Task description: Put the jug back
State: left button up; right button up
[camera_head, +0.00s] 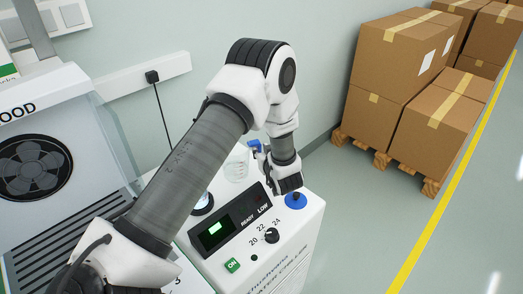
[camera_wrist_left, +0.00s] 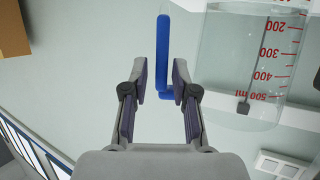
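The jug (camera_head: 237,166) is clear with a blue handle (camera_head: 256,145) and shows at the top of the white machine, partly behind my left arm. In the left wrist view the jug (camera_wrist_left: 250,60) has red volume marks up to 500 ml and fills the upper right. Its blue handle (camera_wrist_left: 163,55) shows in the gap between the fingers of my left gripper (camera_wrist_left: 159,80), closer to the right finger. The fingers are apart, with clear space beside the handle. In the head view my left gripper (camera_head: 267,172) is beside the handle, its fingertips mostly hidden. My right gripper is not in view.
The white machine (camera_head: 232,268) has a display, a dial (camera_head: 271,236), a green ON button and a blue knob (camera_head: 296,201) near the gripper. A hood with a fan (camera_head: 32,170) stands at left. Stacked boxes (camera_head: 400,60) on pallets stand at right, with free floor before them.

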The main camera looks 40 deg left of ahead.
pick_arm(q)
jog(key=shift+r, duration=0.3)
jog(key=v, duration=1.1)
jog(key=shift+s+d+b, duration=0.2)
jog(key=shift+d+b, duration=0.15)
jog(key=shift+r, duration=0.15)
